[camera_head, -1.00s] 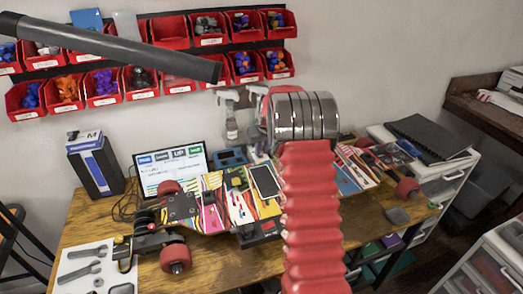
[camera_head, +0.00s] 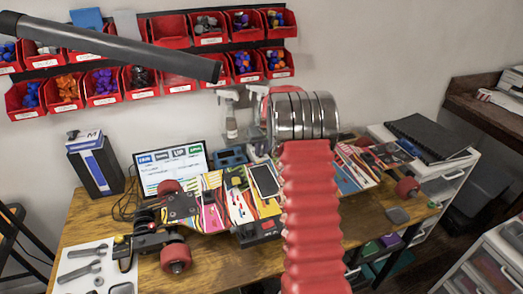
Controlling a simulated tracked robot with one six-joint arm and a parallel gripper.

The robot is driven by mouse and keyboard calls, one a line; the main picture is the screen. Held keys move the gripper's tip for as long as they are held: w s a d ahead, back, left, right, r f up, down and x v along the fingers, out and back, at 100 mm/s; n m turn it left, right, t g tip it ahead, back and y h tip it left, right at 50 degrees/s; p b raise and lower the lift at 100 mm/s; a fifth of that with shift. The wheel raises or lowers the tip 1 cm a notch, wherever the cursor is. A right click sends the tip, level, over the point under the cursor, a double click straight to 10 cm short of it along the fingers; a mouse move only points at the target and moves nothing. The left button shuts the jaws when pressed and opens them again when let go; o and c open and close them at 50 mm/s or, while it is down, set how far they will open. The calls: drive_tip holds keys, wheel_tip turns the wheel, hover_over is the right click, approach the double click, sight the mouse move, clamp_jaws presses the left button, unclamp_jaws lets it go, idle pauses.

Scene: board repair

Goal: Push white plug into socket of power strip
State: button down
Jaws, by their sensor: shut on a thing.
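I cannot make out the white plug or the power strip with its socket in this view. My own arm, with a red ribbed sleeve and shiny metal rings, stands in front of the middle of the workbench (camera_head: 240,268) and covers part of it. My gripper does not show, so what it holds is hidden. A long skateboard with a colourful deck (camera_head: 213,216) and red wheels lies across the bench, partly behind my arm.
A laptop (camera_head: 171,168) and a dark box (camera_head: 95,165) stand at the back left. Wrenches lie on a white mat (camera_head: 70,266) at the front left. Red bins (camera_head: 172,85) hang on the wall. White drawers (camera_head: 437,187) stand at the right. Bare wood shows in front of the skateboard.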

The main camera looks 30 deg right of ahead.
drive_tip(key=shift+f, duration=0.4)
idle(0.4)
drive_tip(key=c, duration=1.5)
unclamp_jaws()
drive_tip(key=shift+c, duration=0.2)
drive_tip(key=shift+o, duration=0.5)
drive_tip(key=shift+o, duration=0.9)
drive_tip(key=shift+r, duration=1.7)
wheel_tip(320, 180, up, 6)
drive_tip(key=shift+f, duration=0.15)
